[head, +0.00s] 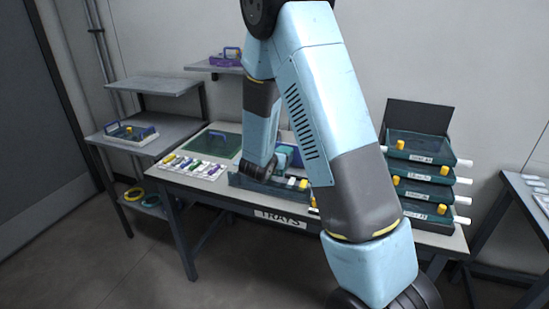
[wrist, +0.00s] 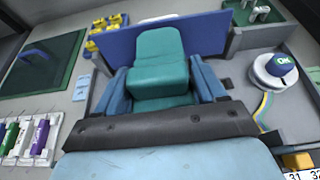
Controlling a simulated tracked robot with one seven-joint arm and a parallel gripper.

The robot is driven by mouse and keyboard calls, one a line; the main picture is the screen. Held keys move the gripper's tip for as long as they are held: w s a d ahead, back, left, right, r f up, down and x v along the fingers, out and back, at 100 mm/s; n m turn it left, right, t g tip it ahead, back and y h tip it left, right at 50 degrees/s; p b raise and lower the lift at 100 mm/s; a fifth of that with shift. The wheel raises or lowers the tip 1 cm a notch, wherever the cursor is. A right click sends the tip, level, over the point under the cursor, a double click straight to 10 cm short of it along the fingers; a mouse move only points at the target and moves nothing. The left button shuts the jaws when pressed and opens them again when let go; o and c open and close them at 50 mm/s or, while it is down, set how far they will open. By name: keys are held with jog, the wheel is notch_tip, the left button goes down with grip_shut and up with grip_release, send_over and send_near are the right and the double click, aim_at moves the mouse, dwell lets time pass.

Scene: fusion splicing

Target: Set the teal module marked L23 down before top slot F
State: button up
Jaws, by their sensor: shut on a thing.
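My gripper (wrist: 160,78) is shut on a teal module (wrist: 160,50), with one blue finger on each side of it. The module's marking does not show. A blue upright panel (wrist: 122,44) stands just behind the module; I cannot tell whether they touch. In the head view, my arm hides much of the workbench, and the gripper is small and partly covered at the bench's middle. Slot F cannot be made out in either view.
A tray (head: 240,183) with coloured blocks is on the bench. A white strip of modules (head: 195,168) lies left, near a green mat (head: 215,142). Stacked labelled trays (head: 425,178) stand right. A round device marked OK (wrist: 275,72) is right of the gripper.

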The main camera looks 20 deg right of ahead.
jog(key=shift+f, duration=0.55)
jog(key=o, duration=1.3)
